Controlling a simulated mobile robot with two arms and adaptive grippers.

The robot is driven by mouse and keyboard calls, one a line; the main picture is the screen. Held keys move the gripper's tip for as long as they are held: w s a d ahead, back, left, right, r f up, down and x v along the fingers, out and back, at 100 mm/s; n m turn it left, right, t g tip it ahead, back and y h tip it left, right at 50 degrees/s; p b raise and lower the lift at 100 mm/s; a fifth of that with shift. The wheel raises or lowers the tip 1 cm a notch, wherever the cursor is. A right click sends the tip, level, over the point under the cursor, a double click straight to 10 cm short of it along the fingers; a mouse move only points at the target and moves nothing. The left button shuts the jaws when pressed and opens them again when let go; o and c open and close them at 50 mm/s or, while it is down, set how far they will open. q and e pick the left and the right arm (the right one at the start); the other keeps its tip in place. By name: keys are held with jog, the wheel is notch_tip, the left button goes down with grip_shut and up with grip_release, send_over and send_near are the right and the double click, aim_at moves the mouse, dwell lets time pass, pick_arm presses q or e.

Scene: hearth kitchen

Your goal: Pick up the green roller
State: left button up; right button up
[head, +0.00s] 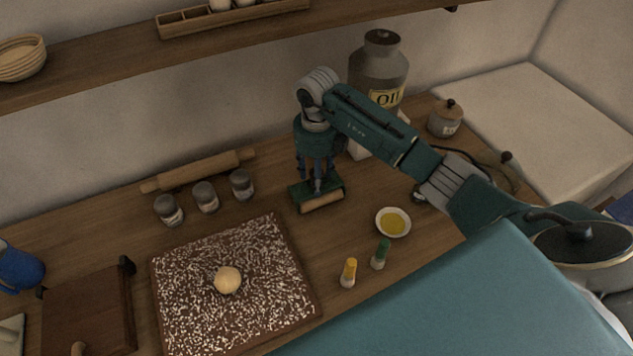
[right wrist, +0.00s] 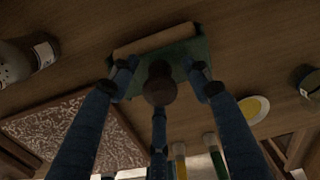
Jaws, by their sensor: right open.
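The green roller (head: 335,188) lies on the wooden counter behind the small oil bowl. It has a green body, a pale wooden cylinder along its front edge and, in the right wrist view, a round brown knob. My right gripper (head: 318,178) points straight down over it. In the right wrist view the green roller (right wrist: 180,52) lies ahead of the spread fingers of my right gripper (right wrist: 161,84), which are around the knob. The gripper is open; I cannot tell whether any finger touches the roller. My left gripper is not in view.
A floured board (head: 190,300) with a dough ball (head: 228,280) is front left. Several shaker jars (head: 206,197) and a rolling pin (head: 200,170) are left. The oil bowl (head: 393,222), yellow-capped bottle (head: 348,273) and green-capped bottle (head: 380,254) are right. An oil canister (head: 379,70) stands behind.

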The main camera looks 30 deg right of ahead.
jog(key=shift+w, duration=0.1)
grip_shut()
